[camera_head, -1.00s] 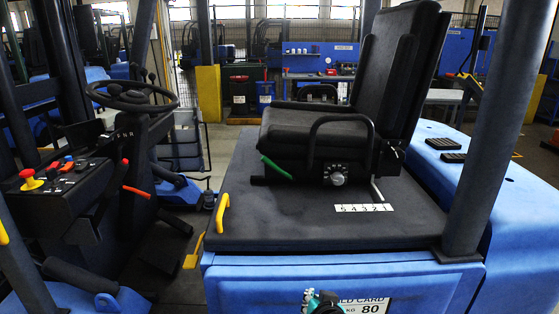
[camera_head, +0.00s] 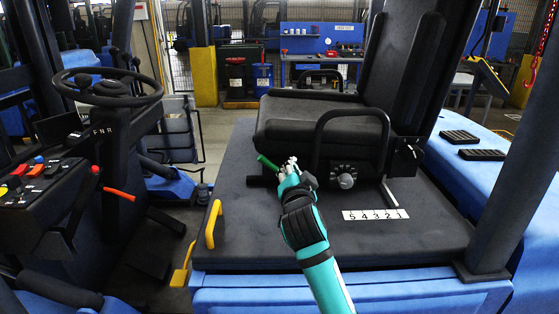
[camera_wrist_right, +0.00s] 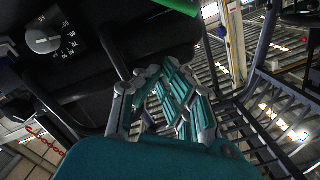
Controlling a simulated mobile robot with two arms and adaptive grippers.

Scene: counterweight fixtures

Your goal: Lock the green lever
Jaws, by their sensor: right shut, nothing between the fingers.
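The green lever (camera_head: 268,163) sticks out from the lower front of the black seat (camera_head: 318,121), on its left side. My right gripper (camera_head: 290,164), on a teal arm, is at the lever's right end in the head view, its fingers shut and empty. Whether the fingers touch the lever cannot be told. In the right wrist view the gripper (camera_wrist_right: 160,95) has its fingers folded together, and a green bar, seemingly the lever (camera_wrist_right: 177,6), crosses the top edge, apart from them in the picture. My left gripper is out of view.
A round dial (camera_head: 344,176) sits on the seat base, right of my gripper, and shows in the wrist view (camera_wrist_right: 43,39). A black armrest loop (camera_head: 350,112) stands above it. A yellow handle (camera_head: 213,224) is on the black deck's left edge. The steering wheel (camera_head: 107,87) stands left.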

